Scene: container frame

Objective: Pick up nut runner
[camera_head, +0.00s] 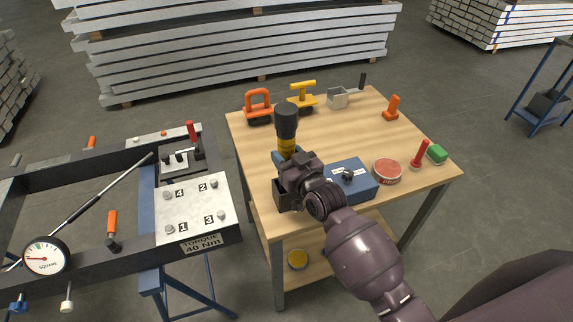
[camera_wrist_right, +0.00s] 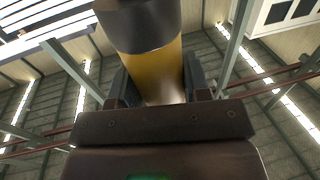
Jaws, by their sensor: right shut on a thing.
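The nut runner (camera_head: 286,122) is a black cylinder with a yellow band, upright near the left front of the wooden table. My right gripper (camera_head: 287,157) is shut around it just below the yellow band. In the right wrist view the black top and yellow body of the nut runner (camera_wrist_right: 155,68) stand between the two dark fingers of the gripper (camera_wrist_right: 162,88). The lower end of the nut runner is hidden behind the gripper, so I cannot tell whether it touches the black box (camera_head: 281,196) below. My left gripper is not in view.
A dark frame with a torque plate (camera_head: 193,208) stands left. The table middle is clear.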

